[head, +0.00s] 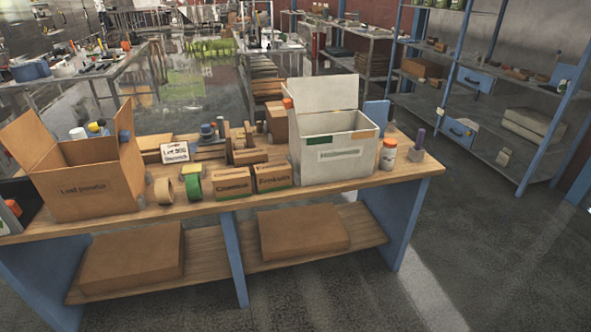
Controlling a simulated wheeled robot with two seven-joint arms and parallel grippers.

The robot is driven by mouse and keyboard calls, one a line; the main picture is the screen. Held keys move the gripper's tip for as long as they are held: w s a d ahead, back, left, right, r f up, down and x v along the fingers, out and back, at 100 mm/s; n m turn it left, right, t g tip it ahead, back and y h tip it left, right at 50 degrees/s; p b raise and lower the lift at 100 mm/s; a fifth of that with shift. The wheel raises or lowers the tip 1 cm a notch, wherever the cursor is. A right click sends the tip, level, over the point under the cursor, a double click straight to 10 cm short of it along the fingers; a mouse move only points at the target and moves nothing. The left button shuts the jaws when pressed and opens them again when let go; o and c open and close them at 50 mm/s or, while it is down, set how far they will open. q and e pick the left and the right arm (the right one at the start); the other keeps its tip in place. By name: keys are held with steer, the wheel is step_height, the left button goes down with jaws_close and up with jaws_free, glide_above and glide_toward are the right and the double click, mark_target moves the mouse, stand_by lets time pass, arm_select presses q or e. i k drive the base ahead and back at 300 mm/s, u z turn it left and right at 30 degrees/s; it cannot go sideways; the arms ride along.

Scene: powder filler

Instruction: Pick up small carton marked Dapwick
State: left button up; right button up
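Two small brown cartons with dark lettering stand side by side near the front edge of the wooden workbench (400,168). The left small carton (233,183) and the right small carton (273,177) each have green along the bottom. Their lettering is too blurred to read surely, so I cannot tell which, if either, is marked Dapwick. Neither of my grippers is in view.
An open brown box (85,185) stands at left and an open white box (338,160) at right. Floor in front is clear.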

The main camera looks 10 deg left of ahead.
mark_target(249, 158)
steer(key=u, duration=0.2)
steer(key=i, duration=0.85)
steer(key=u, duration=0.7)
